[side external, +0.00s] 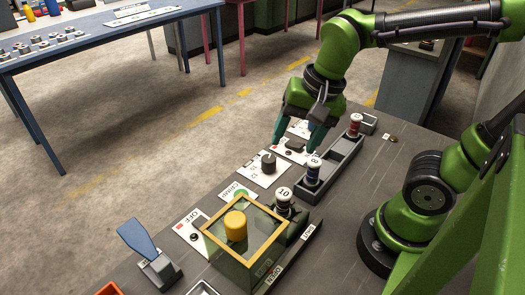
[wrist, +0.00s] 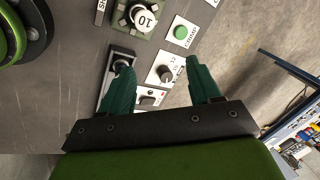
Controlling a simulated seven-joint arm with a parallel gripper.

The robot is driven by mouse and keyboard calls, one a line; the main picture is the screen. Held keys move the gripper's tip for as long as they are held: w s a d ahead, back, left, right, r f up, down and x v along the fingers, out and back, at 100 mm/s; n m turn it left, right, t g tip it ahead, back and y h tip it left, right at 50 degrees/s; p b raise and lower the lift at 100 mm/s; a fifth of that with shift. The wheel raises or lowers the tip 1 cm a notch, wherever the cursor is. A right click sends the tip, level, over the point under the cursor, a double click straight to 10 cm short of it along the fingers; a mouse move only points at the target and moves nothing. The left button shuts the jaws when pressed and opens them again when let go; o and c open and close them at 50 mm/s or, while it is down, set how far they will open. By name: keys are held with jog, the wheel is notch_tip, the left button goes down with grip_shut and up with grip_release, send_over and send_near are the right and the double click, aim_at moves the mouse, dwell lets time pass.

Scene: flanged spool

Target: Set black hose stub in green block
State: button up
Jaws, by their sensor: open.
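A flanged spool with a white top marked 10 (side external: 284,194) stands upright in the dark green block (side external: 293,228), beside the yellow-framed box. The spool (wrist: 143,17) and block (wrist: 125,28) also show at the top of the wrist view. A dark blue-black spool with a white top marked 8 (side external: 313,170) stands in the near end of a grey tray (side external: 334,162). I cannot tell which piece is the black hose stub. My gripper (side external: 296,150) is open and empty above the tray and cards. In the wrist view its left finger (wrist: 119,92) partly covers the tray.
A red spool (side external: 355,125) stands at the tray's far end. A black knob (side external: 268,163) sits on a white card. The yellow-framed box (side external: 240,240) with a yellow button (side external: 235,226) and a blue-handled lever (side external: 140,240) stand at the front.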

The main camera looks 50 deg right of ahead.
jog(key=shift+s+d+r+n+t+y, duration=0.1)
jog(key=shift+d+r+n+t, duration=0.5)
jog(key=shift+n, duration=0.55)
jog(key=shift+s+d+r+n+t+y, duration=0.1)
jog(key=shift+d+r+n+t, duration=0.5)
jog(key=shift+n, duration=0.5)
jog(key=shift+s+d+r+n+t+y, duration=0.1)
jog(key=shift+d+r+n+t, duration=0.25)
jog(key=shift+d+n+t, duration=0.6)
